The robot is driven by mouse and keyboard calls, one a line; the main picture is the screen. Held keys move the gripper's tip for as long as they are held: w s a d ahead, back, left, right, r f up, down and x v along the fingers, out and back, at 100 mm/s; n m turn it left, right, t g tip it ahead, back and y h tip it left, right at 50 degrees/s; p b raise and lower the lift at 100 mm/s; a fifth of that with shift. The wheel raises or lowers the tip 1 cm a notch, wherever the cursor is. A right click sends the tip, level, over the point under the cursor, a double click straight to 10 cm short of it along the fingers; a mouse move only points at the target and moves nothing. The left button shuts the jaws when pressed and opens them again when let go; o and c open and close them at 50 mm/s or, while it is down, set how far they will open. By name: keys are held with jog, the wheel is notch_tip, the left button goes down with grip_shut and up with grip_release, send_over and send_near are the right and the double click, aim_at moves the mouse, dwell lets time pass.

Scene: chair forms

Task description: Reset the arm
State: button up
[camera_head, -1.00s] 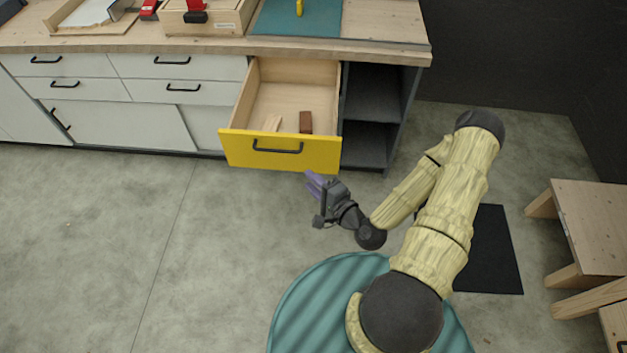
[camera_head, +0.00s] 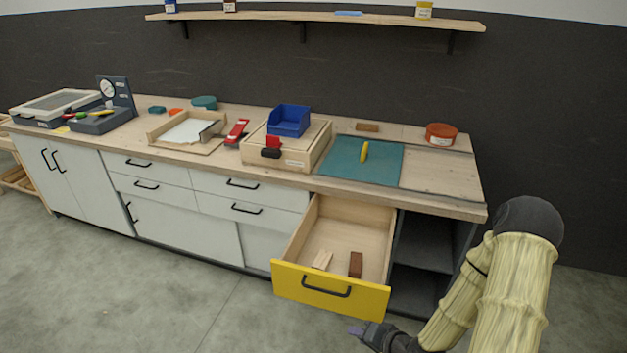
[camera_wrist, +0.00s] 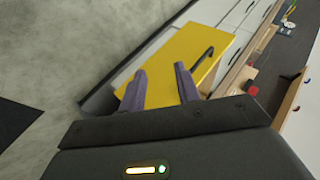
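My gripper (camera_wrist: 160,88) shows in the wrist view with its two purple-grey fingers apart and nothing between them. In the head view only part of it shows at the bottom edge (camera_head: 362,332), just below the right end of the open drawer's yellow front (camera_head: 330,291). My arm (camera_head: 500,290), in a pale yellow cover, stands at the lower right of the head view. In the wrist view the yellow drawer front (camera_wrist: 180,62) lies beyond the fingers; I cannot tell the gap.
The open drawer holds a brown block (camera_head: 356,264) and a pale wooden block (camera_head: 322,260). Above it is the workbench with a teal mat (camera_head: 345,158), a blue bin (camera_head: 289,120) and a red tin (camera_head: 441,134). Open floor (camera_head: 130,290) lies to the left.

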jog(key=s+d+r+n+g+h+p, duration=0.1)
jog(key=d+r+n+g+h+p, duration=0.15)
jog(key=r, duration=0.45)
jog(key=s+d+r+n+g+h+p, duration=0.1)
jog(key=d+r+n+h+p, duration=0.15)
jog(key=r, duration=0.55)
jog(key=s+a+r+g+h+p, duration=0.1)
jog(key=s+r, duration=0.5)
jog(key=r, duration=0.6)
jog(key=shift+a+r+p, duration=0.25)
jog(key=shift+a+p, duration=0.2)
jog(key=shift+a, duration=0.05)
